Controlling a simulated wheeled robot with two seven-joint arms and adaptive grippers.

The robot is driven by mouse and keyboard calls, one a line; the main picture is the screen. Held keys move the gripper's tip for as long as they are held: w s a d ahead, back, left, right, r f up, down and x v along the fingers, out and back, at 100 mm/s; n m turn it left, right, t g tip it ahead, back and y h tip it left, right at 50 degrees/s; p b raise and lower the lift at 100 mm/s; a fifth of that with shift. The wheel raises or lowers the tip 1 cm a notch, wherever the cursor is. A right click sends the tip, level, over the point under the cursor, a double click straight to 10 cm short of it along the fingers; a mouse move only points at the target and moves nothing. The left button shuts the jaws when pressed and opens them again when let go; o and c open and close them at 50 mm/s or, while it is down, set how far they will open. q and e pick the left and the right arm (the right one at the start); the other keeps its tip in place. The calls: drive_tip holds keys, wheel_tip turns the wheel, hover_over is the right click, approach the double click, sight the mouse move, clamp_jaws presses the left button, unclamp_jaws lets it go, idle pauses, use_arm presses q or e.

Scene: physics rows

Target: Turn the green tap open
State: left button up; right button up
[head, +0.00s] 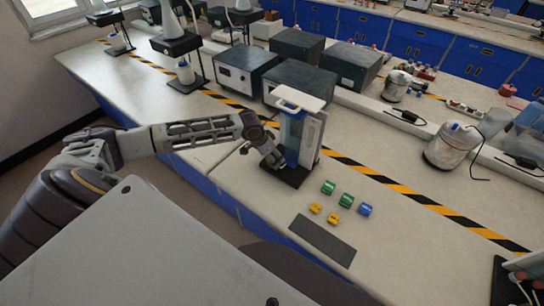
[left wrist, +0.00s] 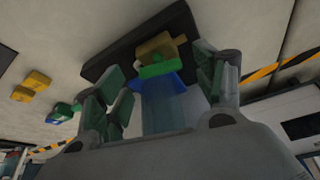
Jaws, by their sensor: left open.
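An apparatus with a white top (head: 300,98) and a clear blue-tinted front stands upright on a black base plate (head: 288,176). My left gripper (head: 275,160) is low at its front left side. In the left wrist view the left gripper (left wrist: 165,88) is open. Its fingers stand on either side of a blue part (left wrist: 158,82), a green band (left wrist: 158,70) and a yellow-tan block (left wrist: 155,48). I cannot tell which of these is the green tap, or whether a finger touches them. The black base (left wrist: 110,62) shows behind. My right gripper is not in view.
Small green (head: 328,187), yellow (head: 316,208) and blue (head: 365,209) blocks lie on the bench right of the base. A dark grey mat (head: 322,240) lies at the bench's front edge. Dark boxes (head: 300,85) stand behind the apparatus.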

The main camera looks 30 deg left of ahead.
use_arm(q)
drive_tip(key=shift+w+d+f, duration=0.1)
drive_tip(key=shift+w+f, duration=0.15)
drive_tip(key=shift+f, duration=0.3)
drive_tip(key=c, duration=1)
drive_tip(key=shift+d+r+n+y+p, duration=0.15)
drive_tip(key=shift+n+y+p, duration=0.25)
drive_tip(key=shift+n+p, duration=0.9)
drive_tip(key=shift+p, duration=0.9)
drive_tip(key=o, duration=1)
